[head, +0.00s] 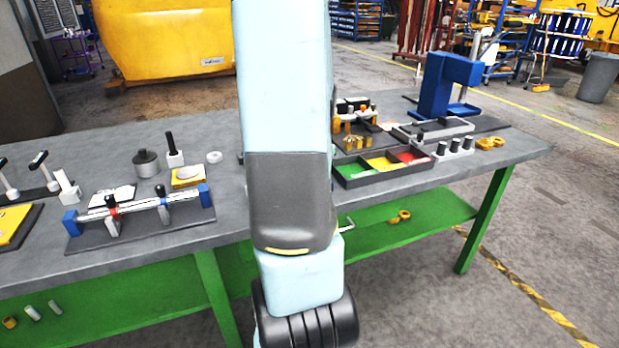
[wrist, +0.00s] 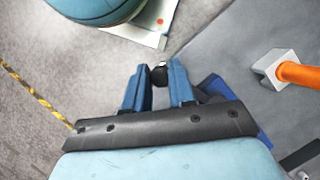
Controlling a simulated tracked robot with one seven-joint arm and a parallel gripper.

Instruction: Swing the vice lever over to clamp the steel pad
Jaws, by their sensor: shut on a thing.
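In the wrist view my gripper (wrist: 157,72) has its two blue fingers closed around a small black knob (wrist: 159,76) near the bench edge. The knob appears to be the end of a lever; the rest of it is mostly hidden. A blue part (wrist: 213,86) shows behind the right finger, partly covered by my gripper; I cannot tell whether it belongs to the vice. In the head view my arm covers the middle of the bench and hides the fingers. I cannot make out the steel pad.
The grey bench (head: 225,228) holds a blue-ended rod fixture (head: 140,212) left of my arm. A tray with green, yellow and red compartments (head: 385,165) and a blue press (head: 447,85) stand right. An orange cylinder (wrist: 300,74) on a grey block lies right of the fingers.

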